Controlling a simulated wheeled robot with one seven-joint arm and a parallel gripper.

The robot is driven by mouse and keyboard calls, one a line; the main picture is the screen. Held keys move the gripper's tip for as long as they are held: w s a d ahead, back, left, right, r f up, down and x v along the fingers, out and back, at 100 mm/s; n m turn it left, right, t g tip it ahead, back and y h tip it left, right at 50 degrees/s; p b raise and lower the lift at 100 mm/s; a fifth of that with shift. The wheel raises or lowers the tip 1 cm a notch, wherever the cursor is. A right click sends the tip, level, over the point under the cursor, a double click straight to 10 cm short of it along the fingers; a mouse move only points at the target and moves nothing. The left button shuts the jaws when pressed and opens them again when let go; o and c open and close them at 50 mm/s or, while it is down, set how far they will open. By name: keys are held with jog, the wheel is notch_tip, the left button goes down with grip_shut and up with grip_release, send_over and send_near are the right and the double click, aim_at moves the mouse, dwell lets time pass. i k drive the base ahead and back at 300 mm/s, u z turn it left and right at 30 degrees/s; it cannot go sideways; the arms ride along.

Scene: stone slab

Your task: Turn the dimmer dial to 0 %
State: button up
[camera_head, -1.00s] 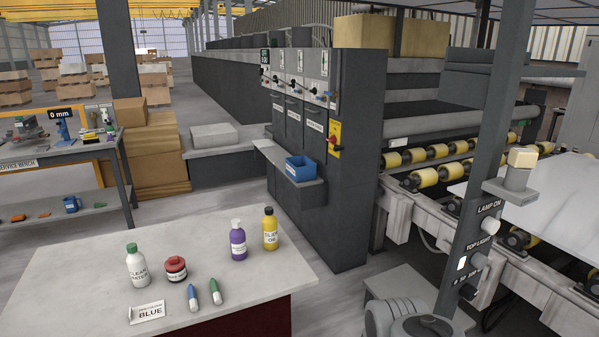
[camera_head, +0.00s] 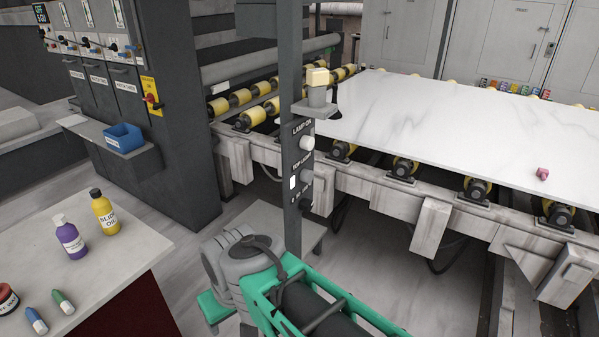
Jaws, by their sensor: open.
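A dark grey post (camera_head: 292,90) stands near the middle of the head view. Its labelled panel carries a pale round knob (camera_head: 307,142) by the LAMP ON label and another pale knob (camera_head: 306,177) by the TOP LIGHT label. A small dark knob (camera_head: 305,204) sits lowest, by a label too small to read surely. I cannot tell for certain which knob is the dimmer dial, or what it is set to. My grey and green arm shows at the bottom, in front of and below the post. My gripper is not in view.
A white stone slab (camera_head: 450,130) lies on yellow rollers at the right, with a small pink object (camera_head: 542,174) on it. A table (camera_head: 110,255) with bottles stands at the left. Grey cabinets (camera_head: 130,100) with a blue bin (camera_head: 123,138) stand behind.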

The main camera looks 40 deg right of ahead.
aim_at(306, 205)
jog(key=u, duration=1.25)
jog(key=k, duration=0.8)
jog(key=z, duration=0.65)
